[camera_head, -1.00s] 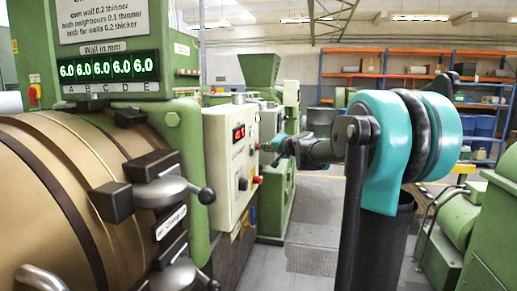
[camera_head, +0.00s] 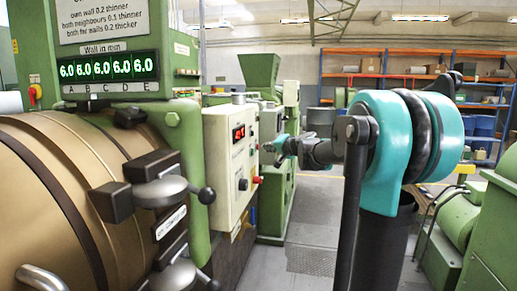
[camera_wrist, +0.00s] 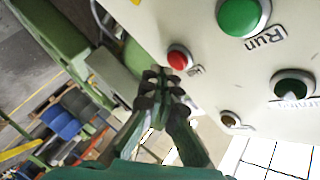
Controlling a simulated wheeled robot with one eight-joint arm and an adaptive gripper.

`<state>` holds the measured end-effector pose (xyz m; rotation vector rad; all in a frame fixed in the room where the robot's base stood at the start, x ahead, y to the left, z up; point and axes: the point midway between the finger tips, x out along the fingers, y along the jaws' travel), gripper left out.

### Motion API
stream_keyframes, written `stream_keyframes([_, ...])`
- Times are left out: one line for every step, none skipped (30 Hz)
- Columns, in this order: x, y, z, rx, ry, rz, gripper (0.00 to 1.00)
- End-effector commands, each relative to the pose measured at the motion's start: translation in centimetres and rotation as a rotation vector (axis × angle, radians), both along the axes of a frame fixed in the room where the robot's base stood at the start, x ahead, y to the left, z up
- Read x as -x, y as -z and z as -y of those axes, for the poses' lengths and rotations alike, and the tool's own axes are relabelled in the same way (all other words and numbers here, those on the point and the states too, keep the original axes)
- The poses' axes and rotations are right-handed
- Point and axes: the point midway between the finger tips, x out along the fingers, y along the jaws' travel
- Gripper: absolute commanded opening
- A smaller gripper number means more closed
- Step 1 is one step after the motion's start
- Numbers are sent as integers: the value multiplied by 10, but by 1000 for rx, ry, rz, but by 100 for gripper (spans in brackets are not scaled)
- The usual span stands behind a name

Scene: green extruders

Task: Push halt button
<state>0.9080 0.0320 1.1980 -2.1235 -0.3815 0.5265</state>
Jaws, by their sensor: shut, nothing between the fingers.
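The red button (camera_wrist: 178,57), the likely halt button, sits on a cream control panel (camera_wrist: 205,60). A short label beside it is partly hidden. In the wrist view my gripper (camera_wrist: 163,82) is shut and empty, its fingertips just below and left of the red button. I cannot tell whether they touch it. In the head view my gripper (camera_head: 272,147) is to the right of the control box (camera_head: 221,195), above its red button (camera_head: 257,180).
A green Run button (camera_wrist: 238,16), a dark green button (camera_wrist: 292,84) and a brass-coloured part (camera_wrist: 230,119) share the panel. A machine with a bronze drum (camera_head: 60,190) stands left, a green machine (camera_head: 495,225) right. Floor (camera_head: 315,225) shows between them.

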Motion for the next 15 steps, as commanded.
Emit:
stream_keyframes([1, 0, 2, 0, 0, 0, 0])
stream_keyframes([1, 0, 2, 0, 0, 0, 0])
stream_keyframes([1, 0, 2, 0, 0, 0, 0])
stream_keyframes([1, 0, 2, 0, 0, 0, 0])
stream_keyframes([1, 0, 2, 0, 0, 0, 0])
stream_keyframes([1, 0, 2, 0, 0, 0, 0])
stream_keyframes([1, 0, 2, 0, 0, 0, 0])
stream_keyframes([1, 0, 2, 0, 0, 0, 0])
stream_keyframes([1, 0, 2, 0, 0, 0, 0])
stream_keyframes([1, 0, 2, 0, 0, 0, 0])
stream_keyframes([1, 0, 3, 0, 0, 0, 0])
stream_keyframes([2, 0, 5, 0, 1, 1, 0])
stream_keyframes([2, 0, 7, 0, 2, 0, 0])
stream_keyframes([3, 0, 10, 0, 2, 0, 0])
stream_keyframes([4, 0, 13, 0, 3, 1, 0])
